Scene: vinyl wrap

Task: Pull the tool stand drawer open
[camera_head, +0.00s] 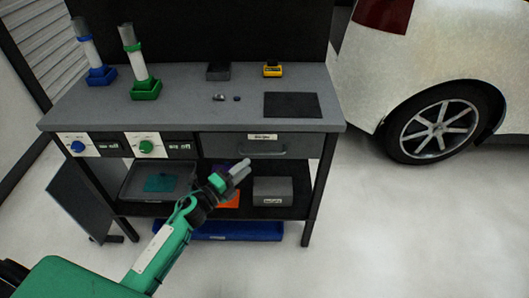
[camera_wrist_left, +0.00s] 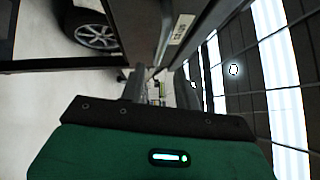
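The tool stand (camera_head: 180,112) is a grey workbench with a closed grey drawer (camera_head: 220,147) at the right of its front. The drawer has a pale label and a bar handle (camera_head: 262,153). My left gripper (camera_head: 243,169) is in front of the stand, just below and left of the handle, apart from it and empty. In the left wrist view its fingers (camera_wrist_left: 150,88) show with a narrow gap between them. The drawer front with its label (camera_wrist_left: 180,25) runs close beside them there. My right gripper is in neither view.
Blue and green holders (camera_head: 146,88) with white tubes stand on the top. A lower shelf holds a grey tray (camera_head: 130,187) and a grey box (camera_head: 272,191). A blue bin (camera_head: 225,231) lies underneath. A white car (camera_head: 440,50) stands right; the floor before the stand is clear.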

